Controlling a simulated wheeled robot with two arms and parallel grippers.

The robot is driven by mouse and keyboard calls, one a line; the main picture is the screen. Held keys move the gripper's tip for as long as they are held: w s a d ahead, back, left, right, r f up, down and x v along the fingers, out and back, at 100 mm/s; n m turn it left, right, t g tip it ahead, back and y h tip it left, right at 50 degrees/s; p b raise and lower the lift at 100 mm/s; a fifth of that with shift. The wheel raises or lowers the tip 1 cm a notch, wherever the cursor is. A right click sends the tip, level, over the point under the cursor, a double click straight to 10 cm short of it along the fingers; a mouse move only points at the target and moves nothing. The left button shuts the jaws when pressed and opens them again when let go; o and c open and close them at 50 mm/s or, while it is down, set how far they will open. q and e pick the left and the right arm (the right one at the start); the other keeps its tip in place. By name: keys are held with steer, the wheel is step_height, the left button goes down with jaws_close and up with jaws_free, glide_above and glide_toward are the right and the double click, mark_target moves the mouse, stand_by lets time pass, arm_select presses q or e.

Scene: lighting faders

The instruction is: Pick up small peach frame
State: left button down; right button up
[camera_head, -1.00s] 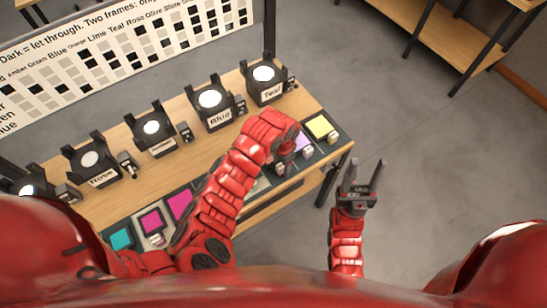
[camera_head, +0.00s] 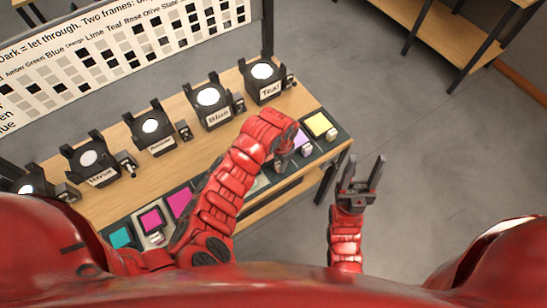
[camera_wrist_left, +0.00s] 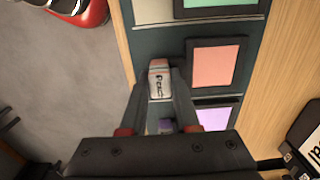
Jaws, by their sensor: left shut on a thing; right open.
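The peach frame (camera_wrist_left: 213,66) lies on the dark tray (camera_wrist_left: 170,48) in the left wrist view, a salmon-coloured square with a dark rim. Its light tab (camera_wrist_left: 159,74) has a printed label and sits between the fingertips of my left gripper (camera_wrist_left: 160,82), which is shut on it. In the head view my left arm hides the peach frame. My right gripper (camera_head: 361,178) is open and empty above the floor, to the right of the table's end.
A purple frame (camera_wrist_left: 218,115) and a green frame (camera_wrist_left: 215,2) flank the peach one. A yellow frame (camera_head: 318,124) is at the tray's right end. Several black lamps, including Teal (camera_head: 264,80), line the wooden table (camera_head: 185,163). A chart board (camera_head: 130,50) stands behind.

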arm_select(q)
steer(key=shift+r, duration=0.15)
steer(key=shift+r+b, duration=0.45)
step_height(320, 180, up, 2)
steer(key=shift+s+r+b, duration=0.1)
steer(key=shift+r+b, duration=0.05)
steer(key=shift+b, duration=0.4)
steer(key=s+d+r+p, duration=0.2)
steer(key=s+d+p, duration=0.1)
steer(key=s, duration=1.2)
step_height(320, 180, up, 15)
steer(key=p, duration=1.4)
steer(key=shift+s+d+f, duration=0.15)
steer(key=shift+s+f, duration=0.05)
